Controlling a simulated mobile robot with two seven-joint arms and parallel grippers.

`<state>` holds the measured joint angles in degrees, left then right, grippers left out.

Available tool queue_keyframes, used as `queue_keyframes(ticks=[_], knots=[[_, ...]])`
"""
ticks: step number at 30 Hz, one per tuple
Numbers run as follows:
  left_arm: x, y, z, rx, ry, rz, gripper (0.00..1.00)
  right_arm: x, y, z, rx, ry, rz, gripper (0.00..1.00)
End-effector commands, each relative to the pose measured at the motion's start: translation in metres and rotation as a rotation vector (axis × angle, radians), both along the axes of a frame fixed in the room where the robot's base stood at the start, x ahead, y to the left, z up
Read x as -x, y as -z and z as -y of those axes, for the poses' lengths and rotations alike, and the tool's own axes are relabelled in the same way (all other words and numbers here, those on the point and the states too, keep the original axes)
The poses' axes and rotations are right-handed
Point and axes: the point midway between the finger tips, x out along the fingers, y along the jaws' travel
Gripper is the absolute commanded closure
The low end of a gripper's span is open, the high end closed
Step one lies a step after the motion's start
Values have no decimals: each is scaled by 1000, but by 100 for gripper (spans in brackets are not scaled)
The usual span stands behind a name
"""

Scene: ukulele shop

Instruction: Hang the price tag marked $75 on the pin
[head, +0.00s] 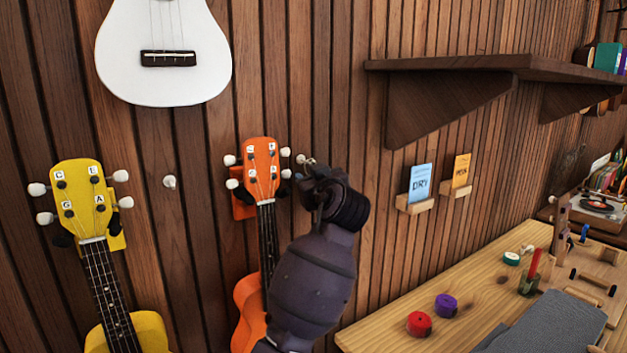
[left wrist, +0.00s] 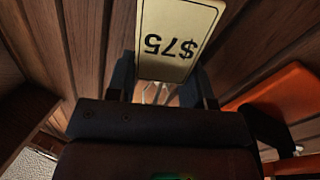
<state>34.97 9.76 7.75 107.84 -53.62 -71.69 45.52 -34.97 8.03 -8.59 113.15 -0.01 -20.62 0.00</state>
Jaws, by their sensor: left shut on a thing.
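The price tag marked $75 (left wrist: 178,40) is a cream card, upside down in the left wrist view. My left gripper (left wrist: 160,82) is shut on it, with a dark finger on either side. In the head view my left gripper (head: 318,178) is raised against the slatted wall, just right of the orange ukulele's headstock, and hides the tag. A small metal pin (head: 304,160) sticks out of the wall right by the fingertips. Whether the tag touches this pin cannot be told. Another pale pin (head: 169,182) is between the yellow and orange ukuleles. My right gripper is not in view.
The orange ukulele (head: 262,160) hangs close left of my arm, with the yellow ukulele (head: 78,180) farther left and a white one (head: 165,50) above. A shelf (head: 490,66) juts out at upper right. A wooden workbench (head: 395,335) with small items stands at lower right.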

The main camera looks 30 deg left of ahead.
Motion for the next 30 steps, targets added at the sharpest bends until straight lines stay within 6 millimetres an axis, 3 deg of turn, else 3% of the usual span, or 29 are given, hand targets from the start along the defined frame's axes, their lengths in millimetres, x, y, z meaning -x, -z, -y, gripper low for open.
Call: queue_keyframes(ticks=[8, 9, 14, 23, 30], knots=[[0, 0, 0, 0, 0, 0, 74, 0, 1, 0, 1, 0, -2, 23], [0, 0, 0, 0, 0, 0, 48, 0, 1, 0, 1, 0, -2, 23], [0, 0, 0, 0, 0, 0, 24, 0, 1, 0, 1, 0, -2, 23], [1, 0, 1, 0, 0, 0, 23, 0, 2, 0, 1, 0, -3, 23], [16, 2, 21, 2, 2, 2, 23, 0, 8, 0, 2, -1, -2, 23]])
